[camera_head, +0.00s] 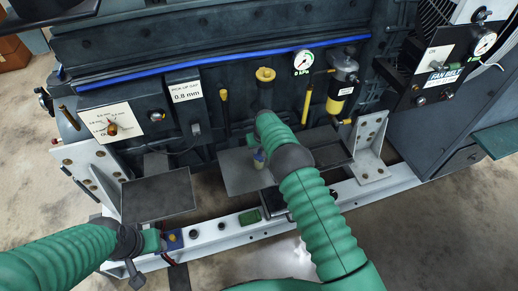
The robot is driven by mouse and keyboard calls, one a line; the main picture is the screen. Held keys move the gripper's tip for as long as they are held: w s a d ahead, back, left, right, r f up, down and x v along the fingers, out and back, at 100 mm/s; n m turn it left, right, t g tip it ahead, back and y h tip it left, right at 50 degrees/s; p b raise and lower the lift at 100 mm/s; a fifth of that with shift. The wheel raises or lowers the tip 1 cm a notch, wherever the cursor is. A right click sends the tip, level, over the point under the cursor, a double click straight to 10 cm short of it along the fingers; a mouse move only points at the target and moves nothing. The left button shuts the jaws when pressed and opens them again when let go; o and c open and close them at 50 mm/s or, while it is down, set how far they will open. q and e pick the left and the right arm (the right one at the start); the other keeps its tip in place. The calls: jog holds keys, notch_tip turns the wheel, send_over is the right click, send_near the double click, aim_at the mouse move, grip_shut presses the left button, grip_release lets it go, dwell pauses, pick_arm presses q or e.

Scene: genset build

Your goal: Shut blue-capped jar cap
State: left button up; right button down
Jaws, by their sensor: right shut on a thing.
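A dark plate (158,198) juts out at left. Behind stand a yellow-capped filler (265,75), a gauge (303,62) and a filter (343,82). Floor is clear in front.

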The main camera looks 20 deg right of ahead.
jog(key=c, duration=1.3)
grip_release()
jog(key=shift+f, duration=0.2)
jog(key=shift+r, duration=0.15)
jog(key=shift+s+r, duration=0.1)
jog(key=shift+r, duration=0.2)
jog(key=p+v, duration=0.4)
jog(key=v, duration=1.2)
jog(key=shift+p, duration=0.35)
